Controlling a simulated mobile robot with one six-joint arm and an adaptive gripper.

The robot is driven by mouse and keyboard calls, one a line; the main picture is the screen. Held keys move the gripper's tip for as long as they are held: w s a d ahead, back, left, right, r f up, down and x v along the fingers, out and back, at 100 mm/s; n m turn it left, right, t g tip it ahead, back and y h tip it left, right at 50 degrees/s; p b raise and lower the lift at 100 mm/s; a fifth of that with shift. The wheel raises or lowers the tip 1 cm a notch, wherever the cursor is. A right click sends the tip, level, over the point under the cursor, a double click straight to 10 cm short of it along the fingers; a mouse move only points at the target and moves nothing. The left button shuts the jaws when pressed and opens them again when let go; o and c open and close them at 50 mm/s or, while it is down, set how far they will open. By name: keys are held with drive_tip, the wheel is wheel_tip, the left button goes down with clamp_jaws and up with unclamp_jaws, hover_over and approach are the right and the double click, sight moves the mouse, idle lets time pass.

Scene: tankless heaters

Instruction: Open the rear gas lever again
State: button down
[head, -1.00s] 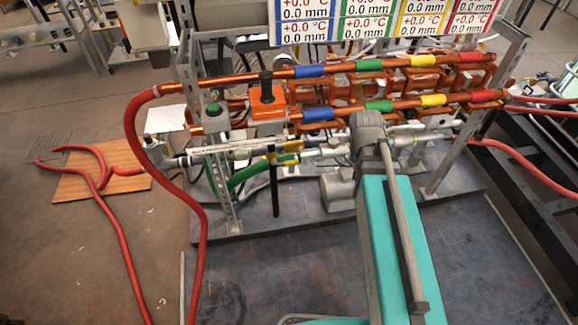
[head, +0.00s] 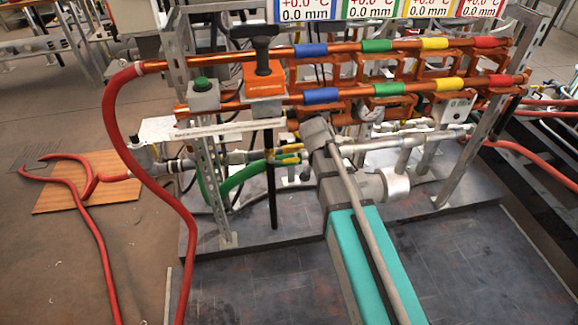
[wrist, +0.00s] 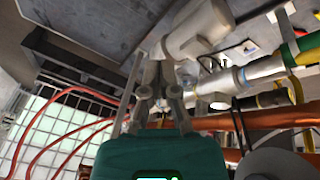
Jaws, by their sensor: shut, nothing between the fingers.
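A small yellow handle (head: 287,158) shows on the grey pipework below the copper pipes, left of my arm; I cannot tell whether it is the rear gas lever. In the wrist view, yellow parts (wrist: 270,98) sit on the grey pipe to the right of my gripper. My gripper (wrist: 160,62) is shut and empty, with its fingers in front of a pale grey pipe fitting (wrist: 197,30). I cannot tell whether they touch it. In the head view the fingers are hidden behind my arm's end. The lever's position is unclear.
Copper pipes with coloured bands (head: 376,89) run above the work area. An orange box (head: 264,88) with a black handle and a black post (head: 272,190) stand left of my arm. A red hose (head: 150,180) hangs at the left. The dark base plate (head: 240,270) is clear in front.

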drive_tip(key=w+a+m+t+h+b, duration=0.25)
drive_tip(key=w+a+m, duration=0.35)
drive_tip(key=a, duration=0.6)
drive_tip(key=m+t+h, duration=0.1)
drive_tip(key=m+h, duration=0.1)
drive_tip(key=m, duration=0.1)
approach(293, 159)
drive_tip(key=shift+s+a+r, duration=0.25)
drive_tip(key=shift+a+r, duration=0.05)
drive_tip(key=shift+r, duration=0.3)
drive_tip(key=shift+s+a+r, duration=0.25)
drive_tip(key=shift+s+r, duration=0.05)
drive_tip(key=shift+r, duration=0.35)
drive_tip(key=shift+f, duration=0.1)
drive_tip(key=b+x, duration=0.5)
drive_tip(key=x, duration=0.2)
drive_tip(key=shift+w+f+b, duration=0.1)
drive_tip(key=shift+f+b, duration=0.2)
drive_tip(key=shift+b, duration=0.05)
drive_tip(key=shift+b+x, duration=0.75)
drive_tip(key=shift+x, duration=0.45)
drive_tip(key=shift+r, duration=0.1)
drive_tip(key=shift+a+y, duration=0.15)
drive_tip(key=shift+y, duration=0.2)
